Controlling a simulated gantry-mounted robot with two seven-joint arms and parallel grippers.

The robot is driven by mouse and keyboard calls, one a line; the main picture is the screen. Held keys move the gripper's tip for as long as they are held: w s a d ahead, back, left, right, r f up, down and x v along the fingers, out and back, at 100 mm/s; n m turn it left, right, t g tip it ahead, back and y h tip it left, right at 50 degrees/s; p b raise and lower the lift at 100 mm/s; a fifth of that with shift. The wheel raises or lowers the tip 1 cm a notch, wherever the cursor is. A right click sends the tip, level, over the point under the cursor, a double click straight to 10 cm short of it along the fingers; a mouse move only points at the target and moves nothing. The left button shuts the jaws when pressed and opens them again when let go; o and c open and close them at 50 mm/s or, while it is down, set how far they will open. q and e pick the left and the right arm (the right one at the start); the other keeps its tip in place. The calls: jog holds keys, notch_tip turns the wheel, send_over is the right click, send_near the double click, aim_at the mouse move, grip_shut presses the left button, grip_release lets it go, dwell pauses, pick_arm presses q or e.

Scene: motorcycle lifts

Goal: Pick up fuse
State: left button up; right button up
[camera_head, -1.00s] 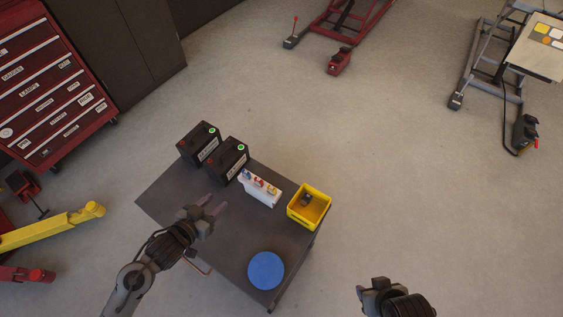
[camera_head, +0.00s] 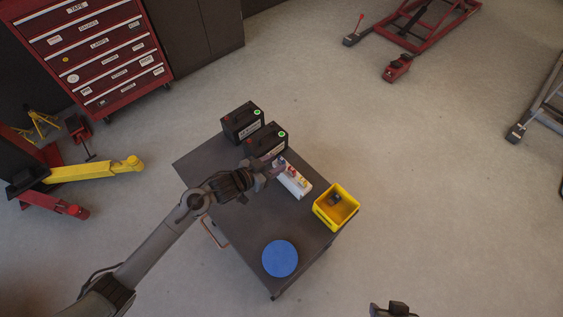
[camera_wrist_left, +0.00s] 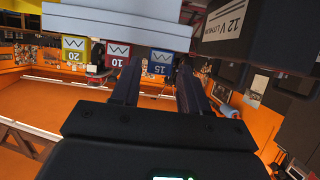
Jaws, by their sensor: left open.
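A white fuse holder (camera_head: 294,184) stands on the dark cart, with small coloured fuses along its top. In the left wrist view the holder (camera_wrist_left: 120,22) appears upside down with a yellow fuse marked 20 (camera_wrist_left: 75,48), a red fuse marked 10 (camera_wrist_left: 118,54) and a blue fuse marked 15 (camera_wrist_left: 159,62). My left gripper (camera_head: 274,169) is at the holder's near left end. In the wrist view its fingers (camera_wrist_left: 158,80) are open, with the blue fuse lined up between their tips; contact cannot be told. My right gripper (camera_head: 392,310) is cut off at the bottom edge.
Two black batteries (camera_head: 242,122) (camera_head: 266,142) stand beside the holder, close to my left gripper. A yellow bin (camera_head: 336,207) with a small dark item inside is on the other side. A blue disc (camera_head: 280,259) lies on the cart (camera_head: 245,228). Floor around the cart is mostly clear.

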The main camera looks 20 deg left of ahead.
aim_at(281, 162)
pick_arm(q)
jog(key=shift+x, duration=1.1)
jog(key=shift+c, duration=0.4)
jog(key=c, duration=0.7)
